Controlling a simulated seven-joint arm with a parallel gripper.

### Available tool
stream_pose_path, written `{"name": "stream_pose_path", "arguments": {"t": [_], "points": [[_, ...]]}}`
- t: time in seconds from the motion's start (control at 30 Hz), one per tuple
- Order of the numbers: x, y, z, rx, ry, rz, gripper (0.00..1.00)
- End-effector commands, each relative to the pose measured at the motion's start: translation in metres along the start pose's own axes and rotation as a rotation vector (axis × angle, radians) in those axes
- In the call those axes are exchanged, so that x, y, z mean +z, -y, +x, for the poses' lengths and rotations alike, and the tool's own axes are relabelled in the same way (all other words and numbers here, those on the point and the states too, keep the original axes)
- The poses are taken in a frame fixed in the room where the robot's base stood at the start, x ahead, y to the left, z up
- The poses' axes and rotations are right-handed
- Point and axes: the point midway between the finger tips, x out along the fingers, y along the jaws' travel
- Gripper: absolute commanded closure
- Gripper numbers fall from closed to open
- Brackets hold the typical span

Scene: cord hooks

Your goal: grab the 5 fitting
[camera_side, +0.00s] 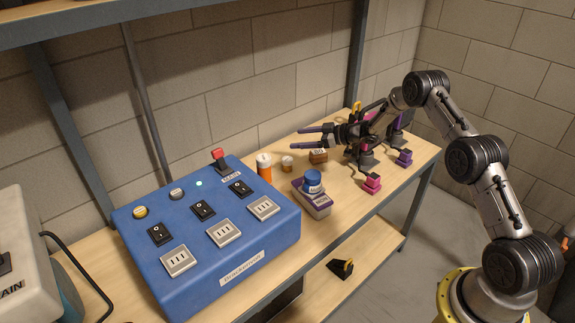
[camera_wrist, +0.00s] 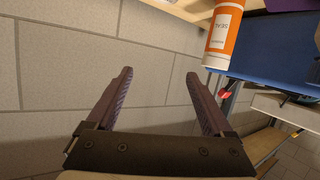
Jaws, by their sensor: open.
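My gripper (camera_side: 296,138) is open and empty, above the back of the bench and pointing left. In the wrist view its two fingers (camera_wrist: 158,73) are spread before the block wall, with nothing between them. A pink fitting (camera_side: 371,184) and a purple fitting (camera_side: 404,158) sit at the bench's right front, on cords by dark stands. More coloured pieces show behind my arm: a yellow one (camera_side: 355,108) and a purple one (camera_side: 398,122), partly hidden. No number 5 is readable on any fitting, so I cannot tell which is the 5 fitting.
A blue panel box (camera_side: 250,254) with switches and sockets fills the bench's left part. An orange bottle (camera_side: 265,172), a small amber jar (camera_side: 287,164), a brown box (camera_side: 318,157) and a blue-lidded jar (camera_side: 312,184) on a grey box (camera_side: 318,204) stand mid-bench.

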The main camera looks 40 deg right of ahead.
Motion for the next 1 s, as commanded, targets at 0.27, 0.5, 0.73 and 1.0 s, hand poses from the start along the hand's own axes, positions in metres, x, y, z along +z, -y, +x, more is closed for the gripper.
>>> {"name": "stream_pose_path", "arguments": {"t": [0.27, 0.5, 0.73, 1.0], "points": [[0.088, 0.001, -0.007, 0.015, 0.068, 0.112, 0.14], [0.089, -0.001, 0.014, 0.018, 0.068, 0.112, 0.14], [0.094, -0.001, 0.042, 0.018, 0.068, 0.111, 0.14], [0.094, -0.002, 0.064, 0.020, 0.068, 0.112, 0.14]]}}
